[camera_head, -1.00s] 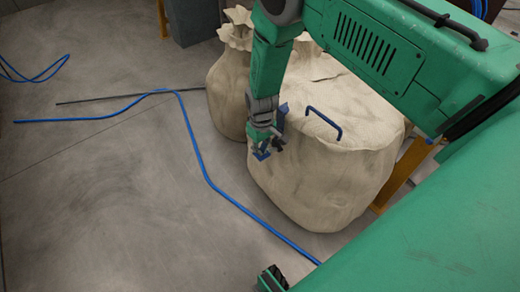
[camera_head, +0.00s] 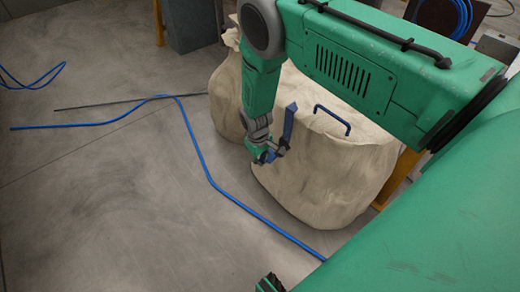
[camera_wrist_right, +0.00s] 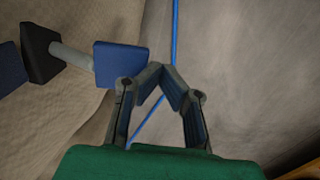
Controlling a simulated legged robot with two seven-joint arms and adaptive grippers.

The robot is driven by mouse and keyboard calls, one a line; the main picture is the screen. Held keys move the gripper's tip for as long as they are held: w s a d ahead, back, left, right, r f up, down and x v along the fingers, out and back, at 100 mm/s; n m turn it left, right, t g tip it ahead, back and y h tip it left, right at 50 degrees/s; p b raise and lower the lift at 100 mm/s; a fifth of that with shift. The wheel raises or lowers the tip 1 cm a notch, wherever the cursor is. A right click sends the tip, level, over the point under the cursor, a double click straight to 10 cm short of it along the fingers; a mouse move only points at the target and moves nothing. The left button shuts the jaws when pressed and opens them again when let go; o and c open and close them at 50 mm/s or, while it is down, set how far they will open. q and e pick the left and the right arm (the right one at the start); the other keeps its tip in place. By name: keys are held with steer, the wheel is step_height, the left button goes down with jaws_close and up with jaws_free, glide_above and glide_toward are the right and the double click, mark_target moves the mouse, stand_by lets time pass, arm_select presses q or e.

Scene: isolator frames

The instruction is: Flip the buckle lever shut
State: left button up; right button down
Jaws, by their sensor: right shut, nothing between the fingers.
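A dark blue lever-like piece (camera_head: 288,124) stands upright at the near left side of the big beige sack (camera_head: 330,185). I take it for the buckle lever. My right gripper (camera_head: 262,157) is just below and left of it, shut and empty. In the right wrist view the fingers (camera_wrist_right: 163,80) come together at the tips with nothing between them. A blue block (camera_wrist_right: 120,64) on a grey rod (camera_wrist_right: 70,57) is left of the fingers there, close to the left finger; I cannot tell if they touch.
A blue U-shaped handle (camera_head: 332,118) stands on top of the sack. Another beige sack (camera_head: 226,95) is behind my right arm. A blue hose (camera_head: 205,172) and a dark rod (camera_head: 105,102) lie on the grey floor. The floor at left is mostly clear.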

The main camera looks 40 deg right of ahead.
steer(key=shift+d, duration=0.85)
steer(key=shift+d+f, duration=0.4)
steer(key=shift+d, duration=0.1)
arm_select(q)
steer(key=shift+a+f, duration=0.15)
steer(key=shift+f, duration=0.05)
arm_select(e)
steer(key=shift+a+r, duration=0.15)
steer(key=shift+a, duration=0.15)
steer(key=shift+w+d, duration=0.1)
steer(key=shift+d, duration=0.05)
arm_select(q)
steer(key=shift+r, duration=0.1)
arm_select(e)
steer(key=shift+a+r, duration=0.2)
steer(key=shift+r, duration=0.05)
arm_select(q)
step_height(320, 180, up, 7)
steer(key=p, duration=0.6)
steer(key=shift+w+a, duration=0.2)
steer(key=shift+a, duration=0.15)
arm_select(e)
steer(key=a+r, duration=0.7)
steer(key=r, duration=0.4)
steer(key=shift+s+a+r, duration=0.2)
steer(key=shift+s+r, duration=0.1)
steer(key=shift+r, duration=0.05)
